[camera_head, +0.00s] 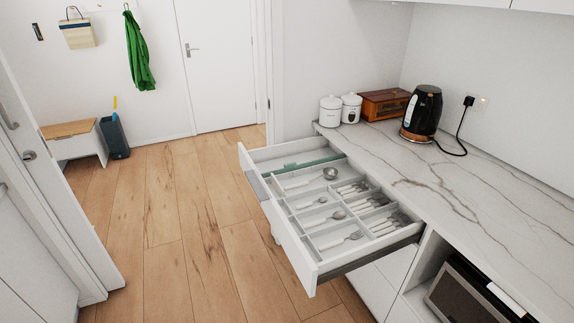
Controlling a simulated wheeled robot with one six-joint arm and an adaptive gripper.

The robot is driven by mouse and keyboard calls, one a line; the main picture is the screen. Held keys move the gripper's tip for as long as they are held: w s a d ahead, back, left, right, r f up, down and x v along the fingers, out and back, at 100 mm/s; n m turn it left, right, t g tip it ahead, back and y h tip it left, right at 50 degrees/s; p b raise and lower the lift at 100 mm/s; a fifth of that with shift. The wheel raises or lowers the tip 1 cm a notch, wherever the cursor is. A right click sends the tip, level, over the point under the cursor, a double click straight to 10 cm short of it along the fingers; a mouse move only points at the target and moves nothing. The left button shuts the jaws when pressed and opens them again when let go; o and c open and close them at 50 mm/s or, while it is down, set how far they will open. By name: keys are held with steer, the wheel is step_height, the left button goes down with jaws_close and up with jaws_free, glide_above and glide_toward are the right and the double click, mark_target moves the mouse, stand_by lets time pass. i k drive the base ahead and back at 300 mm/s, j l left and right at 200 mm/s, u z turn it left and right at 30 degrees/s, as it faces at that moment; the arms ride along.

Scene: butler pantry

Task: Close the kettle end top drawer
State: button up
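The kettle end top drawer (244,159) stands pulled out at the far end of the counter, by the kettle (421,112). Its white front faces left, and its grey side (258,187) shows past the drawer beside it. A green strip (312,162) lies along its near side; the rest of its visible inside looks pale and bare. The black kettle stands on the counter above, on a wooden-coloured base. My gripper is not in view.
A nearer drawer (291,243) is also open, holding several pieces of cutlery in a divided tray. White canisters (330,111) and a wooden box (384,104) stand on the marble counter (475,185). The wooden floor (190,225) left of the drawers is clear.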

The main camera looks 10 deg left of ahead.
mark_target(313, 268)
steer(key=i+j+u, duration=0.1)
steer(key=i+u, duration=0.2)
steer(key=i, duration=0.2)
steer(key=i+u, duration=0.3)
steer(key=i, duration=0.2)
